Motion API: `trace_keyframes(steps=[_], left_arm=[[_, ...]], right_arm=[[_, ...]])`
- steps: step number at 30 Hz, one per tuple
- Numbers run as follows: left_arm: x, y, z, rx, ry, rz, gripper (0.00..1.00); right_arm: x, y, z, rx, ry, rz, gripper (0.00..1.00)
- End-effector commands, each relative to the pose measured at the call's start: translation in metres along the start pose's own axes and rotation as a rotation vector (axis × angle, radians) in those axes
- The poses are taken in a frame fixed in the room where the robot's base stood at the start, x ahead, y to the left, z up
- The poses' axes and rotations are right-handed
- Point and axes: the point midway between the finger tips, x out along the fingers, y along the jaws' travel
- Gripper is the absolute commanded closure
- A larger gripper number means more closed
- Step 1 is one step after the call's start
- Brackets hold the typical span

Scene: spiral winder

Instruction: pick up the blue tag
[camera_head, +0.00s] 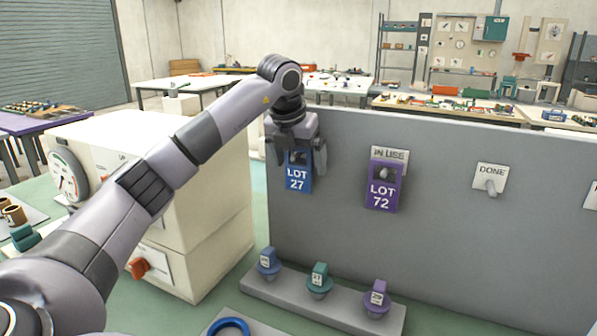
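The blue tag (298,178), marked "LOT 27", is upright against the left part of the grey panel (440,240). My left gripper (298,160) points down over the tag's upper part. Its two fingers are apart, one on each side of the tag, and I see no clear grip on it. The gripper hides the top of the tag and whatever holds it there. My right gripper is not in view.
A purple "LOT 72" tag (383,194) hangs under the "IN USE" sign (389,154). A "DONE" sign (491,177) with an empty peg is further right. Blue, teal and purple knobs stand on a grey ledge (330,308) below. A cream machine (205,205) stands left of the panel.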

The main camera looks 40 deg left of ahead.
Motion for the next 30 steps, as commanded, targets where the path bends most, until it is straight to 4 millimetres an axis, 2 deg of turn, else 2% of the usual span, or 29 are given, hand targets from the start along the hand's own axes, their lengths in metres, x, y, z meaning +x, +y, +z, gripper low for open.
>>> trace_keyframes(steps=[1,3,5,16,23,30], left_arm=[[0.0,0.0,0.0,0.0,0.0,0.0,0.21],[0.0,0.0,0.0,0.0,0.0,0.0,0.43],[0.0,0.0,0.0,0.0,0.0,0.0,0.6],[-0.003,0.0,0.001,0.0,-0.001,-0.001,0.61],[-0.016,0.0,0.006,0.0,-0.004,-0.002,0.61],[-0.022,0.001,-0.02,0.002,-0.002,0.001,0.61]], right_arm=[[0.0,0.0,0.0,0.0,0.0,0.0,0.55],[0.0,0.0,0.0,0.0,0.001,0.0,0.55],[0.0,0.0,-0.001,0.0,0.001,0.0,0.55],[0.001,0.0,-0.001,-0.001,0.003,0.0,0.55],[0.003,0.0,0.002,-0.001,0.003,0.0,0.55],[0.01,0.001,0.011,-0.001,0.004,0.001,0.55]])
